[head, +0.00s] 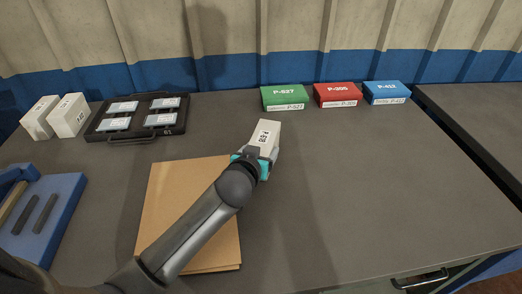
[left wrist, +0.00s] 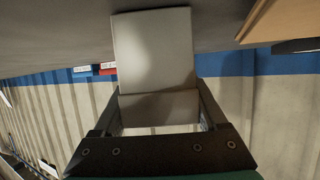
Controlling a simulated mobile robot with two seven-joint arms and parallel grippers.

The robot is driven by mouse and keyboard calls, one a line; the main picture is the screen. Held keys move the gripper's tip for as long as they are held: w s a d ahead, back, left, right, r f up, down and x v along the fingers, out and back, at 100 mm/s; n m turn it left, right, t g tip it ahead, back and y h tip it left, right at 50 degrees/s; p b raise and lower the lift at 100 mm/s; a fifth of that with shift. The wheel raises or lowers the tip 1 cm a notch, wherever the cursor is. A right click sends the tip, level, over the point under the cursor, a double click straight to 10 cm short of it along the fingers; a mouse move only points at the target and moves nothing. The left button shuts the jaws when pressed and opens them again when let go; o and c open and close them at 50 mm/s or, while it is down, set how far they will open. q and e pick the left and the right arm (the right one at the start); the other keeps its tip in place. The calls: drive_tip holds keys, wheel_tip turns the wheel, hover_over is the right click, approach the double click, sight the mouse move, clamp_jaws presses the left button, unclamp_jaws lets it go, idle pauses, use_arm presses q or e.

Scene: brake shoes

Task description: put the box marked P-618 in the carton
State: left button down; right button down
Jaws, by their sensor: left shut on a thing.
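My left gripper (head: 258,164) is shut on a white box (head: 266,136) over the middle of the table. The box has a dark printed code on its pale face; I cannot read a part number on it. In the left wrist view the white box (left wrist: 154,50) sits between the two dark fingers. The three coloured boxes at the back are green, marked P-627 (head: 284,97), red, marked P-205 (head: 337,95), and blue, marked P-421 (head: 386,92). No marking P-618 is legible. A flat brown cardboard piece (head: 168,200) lies left of the gripper, partly under my arm; no open carton shows.
Two white boxes (head: 68,115) stand at the back left, beside a black case (head: 133,139) with several pale items. A blue tray (head: 62,205) with dark bars lies at the left edge. The table right of my gripper is clear. A corrugated wall closes the back.

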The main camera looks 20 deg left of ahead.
use_arm(q)
unclamp_jaws()
drive_tip(key=shift+f, duration=0.1)
